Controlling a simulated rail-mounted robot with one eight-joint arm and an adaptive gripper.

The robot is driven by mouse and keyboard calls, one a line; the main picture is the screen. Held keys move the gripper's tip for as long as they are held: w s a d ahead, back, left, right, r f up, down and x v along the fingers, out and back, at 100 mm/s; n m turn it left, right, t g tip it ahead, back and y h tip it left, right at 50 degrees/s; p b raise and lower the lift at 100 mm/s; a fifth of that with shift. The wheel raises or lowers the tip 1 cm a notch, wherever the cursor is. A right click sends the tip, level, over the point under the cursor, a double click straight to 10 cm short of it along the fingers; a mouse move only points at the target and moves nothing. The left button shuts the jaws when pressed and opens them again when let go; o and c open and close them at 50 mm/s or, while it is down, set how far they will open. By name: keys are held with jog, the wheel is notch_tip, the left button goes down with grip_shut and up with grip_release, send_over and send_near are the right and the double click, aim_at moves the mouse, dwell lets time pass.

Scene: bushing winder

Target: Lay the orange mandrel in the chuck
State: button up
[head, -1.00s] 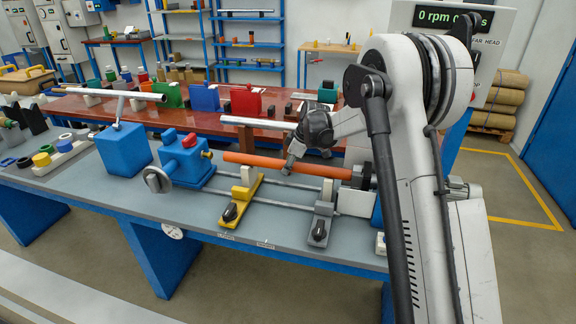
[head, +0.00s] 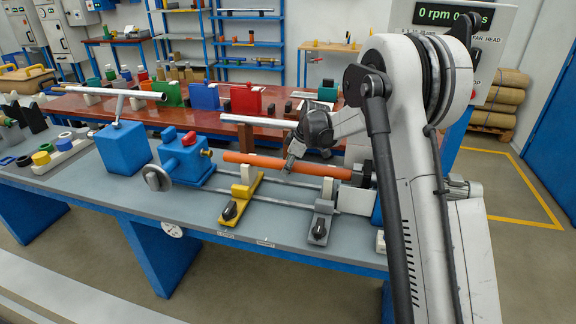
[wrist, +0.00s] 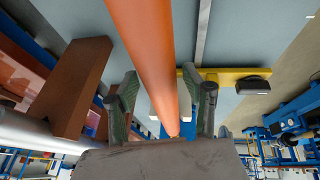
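The orange mandrel (head: 255,162) lies nearly level along the winder. Its right end is beside the dark chuck (head: 368,173) on the right; my arm partly covers that area, so I cannot tell whether it sits inside. The mandrel passes behind the cream block of the yellow rest (head: 230,209); contact there is unclear. A grey rest (head: 320,228) stands nearer the chuck. My gripper (head: 288,168) is at the mandrel's right half. In the wrist view, its fingers (wrist: 160,80) straddle the mandrel (wrist: 147,45), with a narrow gap showing at the right finger.
The blue tailstock (head: 187,162) with a handwheel stands left of the mandrel. A blue block (head: 124,150) with a rod stands farther left. A silver tube (head: 258,122) lies behind the mandrel. The display reads 0 rpm.

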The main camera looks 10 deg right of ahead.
jog(key=shift+o, duration=0.4)
jog(key=v, duration=1.2)
